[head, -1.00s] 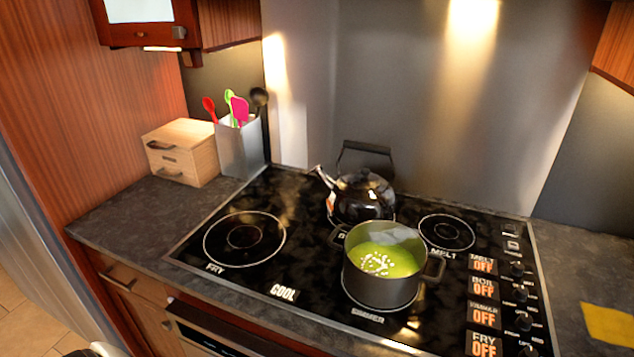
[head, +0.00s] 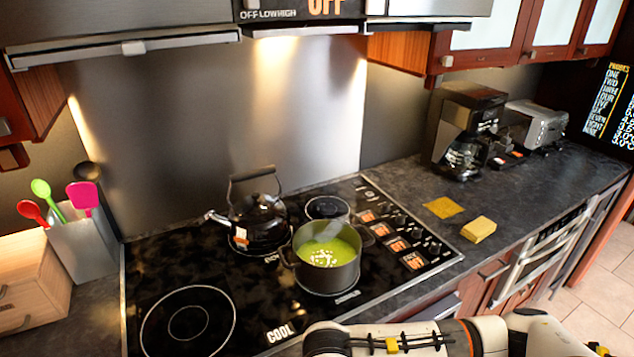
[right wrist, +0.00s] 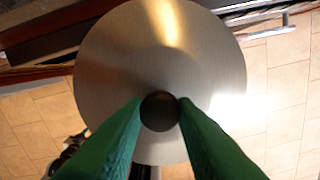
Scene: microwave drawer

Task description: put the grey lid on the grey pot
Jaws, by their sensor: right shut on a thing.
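The grey pot (head: 328,274) stands open on the front right burner of the stove in the head view, with green soup and white bits inside. The grey lid (right wrist: 120,65) fills much of the right wrist view as a round metal disc with a dark knob (right wrist: 160,111). My right gripper (right wrist: 160,112) has green fingers shut on the knob and holds the lid above the tiled floor, away from the pot. The right arm crosses the bottom right of the head view, but its gripper and the lid are out of that frame. My left gripper is not in view.
A black kettle (head: 259,222) stands behind the pot, close to it. A utensil holder (head: 84,248) and wooden box (head: 32,285) are at the left. A yellow sponge (head: 479,229), yellow cloth (head: 443,207) and coffee maker (head: 466,130) are on the right counter.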

